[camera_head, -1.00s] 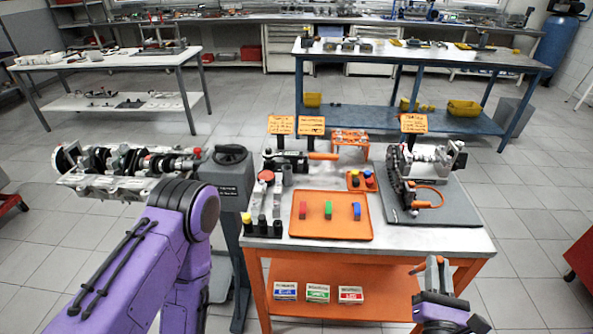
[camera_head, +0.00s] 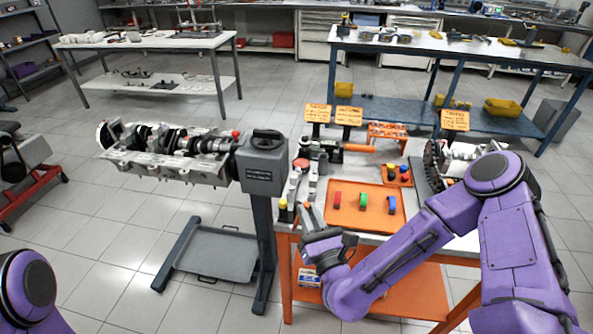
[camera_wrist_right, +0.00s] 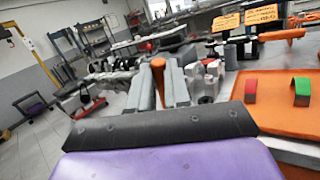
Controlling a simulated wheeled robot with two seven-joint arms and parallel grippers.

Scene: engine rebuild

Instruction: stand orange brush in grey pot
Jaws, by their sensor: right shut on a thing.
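My right gripper (camera_head: 318,232) is shut on the orange brush (camera_wrist_right: 158,76), of which an orange end shows between the two grey fingers in the right wrist view. In the head view only a small orange tip of it shows. The gripper is at the front left corner of the orange-framed table, in front of the small parts there. My left gripper is out of view; only purple arm shows at bottom left.
An orange tray (camera_head: 372,222) with red, green and blue pieces lies right of the gripper. A yellow-topped part (camera_head: 283,212) stands at the left edge. An engine block on a grey stand (camera_head: 264,170) is close on the left. My right arm crosses the table's front.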

